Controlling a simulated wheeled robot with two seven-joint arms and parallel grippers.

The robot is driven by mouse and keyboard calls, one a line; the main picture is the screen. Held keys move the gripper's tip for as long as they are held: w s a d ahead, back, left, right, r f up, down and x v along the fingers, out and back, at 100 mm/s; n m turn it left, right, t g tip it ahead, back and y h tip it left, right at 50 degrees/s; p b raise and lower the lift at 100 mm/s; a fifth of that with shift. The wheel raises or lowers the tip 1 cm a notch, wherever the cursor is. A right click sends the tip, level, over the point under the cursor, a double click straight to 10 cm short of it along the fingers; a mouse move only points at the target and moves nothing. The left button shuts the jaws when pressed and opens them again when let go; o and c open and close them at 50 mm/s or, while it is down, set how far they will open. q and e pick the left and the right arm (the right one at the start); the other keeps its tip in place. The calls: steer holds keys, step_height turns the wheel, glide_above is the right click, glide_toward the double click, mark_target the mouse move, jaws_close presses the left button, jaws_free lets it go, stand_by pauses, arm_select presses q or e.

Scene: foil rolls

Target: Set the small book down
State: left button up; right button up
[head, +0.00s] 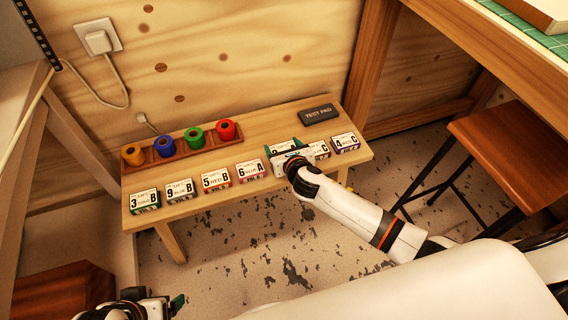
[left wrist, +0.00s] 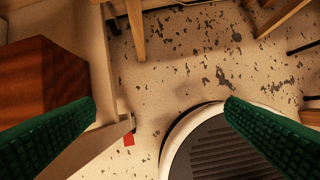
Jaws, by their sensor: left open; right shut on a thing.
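My right gripper (head: 284,150) is shut on a small white-labelled book (head: 282,147), whose label is partly hidden by the green fingers. The book is at the low wooden bench, in the right part of the row; I cannot tell whether it touches the bench top. Similar small labelled books stand in a row along the front of the bench (head: 226,200), among them one marked 6 A (head: 250,171) to its left and one marked 4 C (head: 345,143) to its right. My left gripper (head: 178,304) is low at the left; in the left wrist view its green fingers (left wrist: 160,112) are apart and empty.
A wooden rack (head: 125,163) with yellow, blue, green and red rolls stands at the back of the bench. A dark test pad (head: 319,114) lies at its back right. A brown stool (head: 515,145) stands at the right. Bench space behind the row is partly clear.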

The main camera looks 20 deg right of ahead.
steer(key=shift+w+f, duration=0.1)
steer(key=shift+f, duration=0.2)
step_height(320, 180, down, 3)
steer(key=shift+f+b, duration=0.2)
steer(key=shift+b, duration=0.9)
arm_select(q)
steer(key=w+d+r+t+h, duration=0.1)
steer(key=w+r+t, duration=0.1)
steer(key=w, duration=0.3)
steer(key=w+d+r+t, duration=0.2)
steer(key=w+r+t, duration=0.1)
steer(key=w+t, duration=0.1)
steer(key=shift+w+d+t+h, duration=0.25)
steer(key=shift+w+t+h, duration=0.15)
steer(key=shift+t, duration=0.1)
steer(key=shift+r, duration=0.15)
arm_select(e)
steer(key=shift+f, duration=0.1)
steer(key=o, duration=0.7)
arm_select(q)
steer(key=shift+w+r, duration=0.1)
